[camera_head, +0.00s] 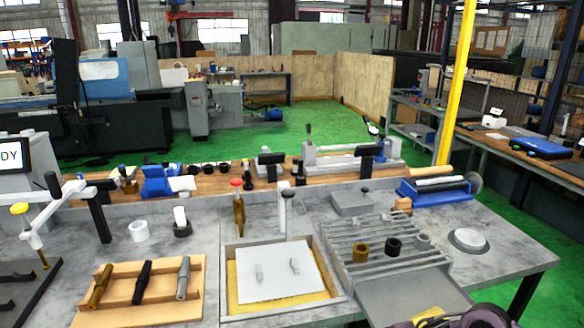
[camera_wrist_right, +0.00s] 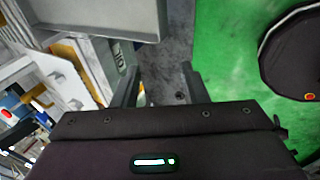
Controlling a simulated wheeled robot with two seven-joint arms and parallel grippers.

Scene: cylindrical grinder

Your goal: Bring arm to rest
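My right gripper (camera_wrist_right: 159,82) shows in the right wrist view. Its two dark fingers stand apart, with nothing held between them. A grey surface and a bright green floor lie beyond them. In the head view, a dark rounded part of my right arm (camera_head: 484,316) shows at the bottom right, beside the front of the workbench. The fingers of the right gripper do not show there. My left gripper is not in view.
The grey workbench (camera_head: 510,236) carries a wooden rack (camera_head: 128,312) with several shafts, a framed white plate (camera_head: 285,270) and a ribbed grey tray (camera_head: 340,243) with small rings. A yellow post (camera_head: 456,85) stands behind. Green floor (camera_head: 540,218) is open at right.

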